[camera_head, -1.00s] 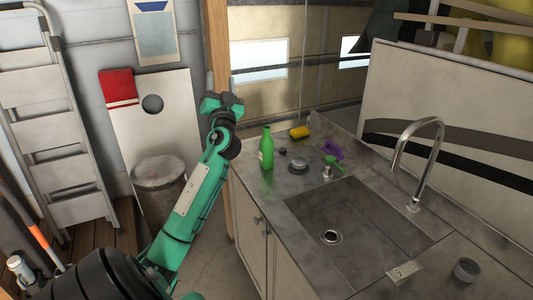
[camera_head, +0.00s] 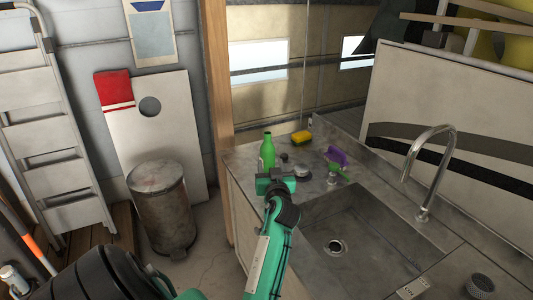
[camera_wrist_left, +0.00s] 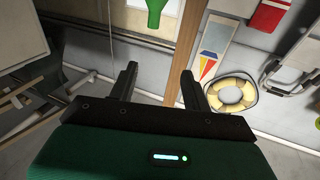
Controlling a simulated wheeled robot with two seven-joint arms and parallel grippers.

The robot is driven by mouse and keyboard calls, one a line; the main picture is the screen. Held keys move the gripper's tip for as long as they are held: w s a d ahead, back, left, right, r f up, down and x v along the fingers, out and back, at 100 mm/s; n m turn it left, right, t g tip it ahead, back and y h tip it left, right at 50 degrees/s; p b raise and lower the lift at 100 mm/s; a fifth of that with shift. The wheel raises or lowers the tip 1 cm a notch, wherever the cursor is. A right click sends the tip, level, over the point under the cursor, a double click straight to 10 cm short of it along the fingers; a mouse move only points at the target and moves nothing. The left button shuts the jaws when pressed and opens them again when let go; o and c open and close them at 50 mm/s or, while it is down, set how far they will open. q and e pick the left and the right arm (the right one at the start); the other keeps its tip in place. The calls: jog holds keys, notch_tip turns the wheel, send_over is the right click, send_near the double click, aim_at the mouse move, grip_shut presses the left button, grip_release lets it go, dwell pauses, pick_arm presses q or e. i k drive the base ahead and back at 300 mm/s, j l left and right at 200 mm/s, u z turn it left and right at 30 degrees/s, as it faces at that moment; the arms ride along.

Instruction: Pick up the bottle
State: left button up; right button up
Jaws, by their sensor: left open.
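The green bottle (camera_head: 267,150) stands upright on the left part of the grey counter, near its left edge. My left gripper (camera_head: 275,175) is just in front of the bottle in the head view and hides its lower part. In the left wrist view the two dark fingers (camera_wrist_left: 158,75) are spread with nothing between them. Part of the green bottle (camera_wrist_left: 154,12) shows at the top of that view, beyond the fingertips and apart from them. My right gripper is not in view.
Right of the bottle are dark round items (camera_head: 301,169), a purple item (camera_head: 336,155) beside a green one (camera_head: 333,170), and a yellow sponge (camera_head: 301,137). The sink (camera_head: 360,235) and curved tap (camera_head: 428,170) lie further right. A metal bin (camera_head: 162,205) stands left of the counter.

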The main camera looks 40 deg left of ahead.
aim_at(268, 151)
jog(key=i+j, duration=0.15)
jog(key=j, duration=0.25)
jog(key=i+j, duration=0.2)
jog(key=j, duration=0.15)
jog(key=i+j, duration=0.15)
jog(key=j, duration=0.25)
jog(key=z, duration=0.05)
